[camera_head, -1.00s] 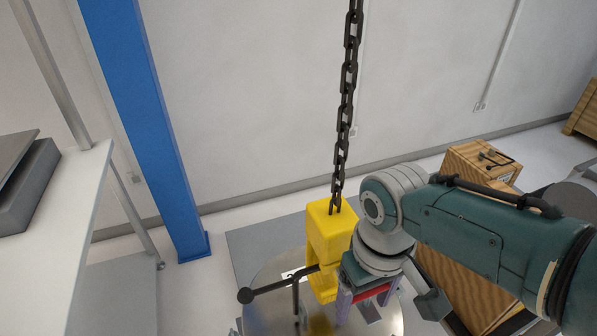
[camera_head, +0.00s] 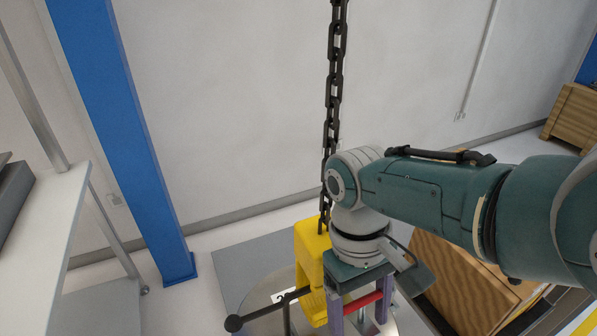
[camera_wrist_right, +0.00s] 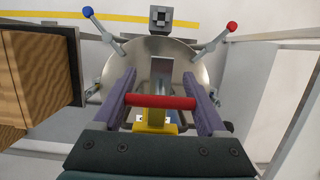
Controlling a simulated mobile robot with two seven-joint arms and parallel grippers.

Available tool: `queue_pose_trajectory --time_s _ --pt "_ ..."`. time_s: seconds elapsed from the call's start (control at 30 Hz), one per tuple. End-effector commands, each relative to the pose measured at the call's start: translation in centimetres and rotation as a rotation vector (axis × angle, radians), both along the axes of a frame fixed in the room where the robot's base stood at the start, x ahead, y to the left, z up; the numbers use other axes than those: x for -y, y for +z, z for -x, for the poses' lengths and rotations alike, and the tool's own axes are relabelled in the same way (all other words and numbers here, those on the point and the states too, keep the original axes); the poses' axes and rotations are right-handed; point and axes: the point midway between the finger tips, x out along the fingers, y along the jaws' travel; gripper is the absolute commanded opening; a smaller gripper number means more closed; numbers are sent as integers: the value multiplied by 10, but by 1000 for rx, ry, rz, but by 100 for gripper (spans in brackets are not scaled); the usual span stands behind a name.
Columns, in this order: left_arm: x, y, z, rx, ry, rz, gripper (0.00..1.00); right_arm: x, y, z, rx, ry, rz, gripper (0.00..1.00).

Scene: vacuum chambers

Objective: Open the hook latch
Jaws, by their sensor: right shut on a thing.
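My right gripper (camera_head: 358,312) has two purple-grey fingers and points down. In the right wrist view the gripper (camera_wrist_right: 160,95) has a red bar (camera_wrist_right: 160,101) spanning between its fingers. The same red bar (camera_head: 363,302) shows in the head view. A yellow hook block (camera_head: 311,262) hangs on a dark chain (camera_head: 334,85), just left of the gripper. My left gripper is out of view.
A round metal lid (camera_head: 262,300) lies below the hook, with a black knobbed rod (camera_head: 262,312) beside the block. The wrist view shows blue (camera_wrist_right: 231,26) and red (camera_wrist_right: 88,12) knobbed levers. A wooden crate (camera_head: 455,285) stands right, a blue post (camera_head: 130,140) left.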

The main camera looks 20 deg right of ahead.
Motion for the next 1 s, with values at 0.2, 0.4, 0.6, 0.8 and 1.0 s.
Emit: queue_pose_trajectory --time_s 0.2,0.4,0.6,0.8,1.0 --pt "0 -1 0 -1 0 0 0 1 -2 1 0 0 2 97" --pt "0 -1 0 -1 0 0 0 1 -1 0 1 0 2 100" --pt "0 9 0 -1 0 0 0 0 15 -3 3 0 1 100" --pt "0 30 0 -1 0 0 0 0 55 -13 5 0 1 100" --pt "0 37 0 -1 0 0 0 0 85 -21 3 0 2 100"
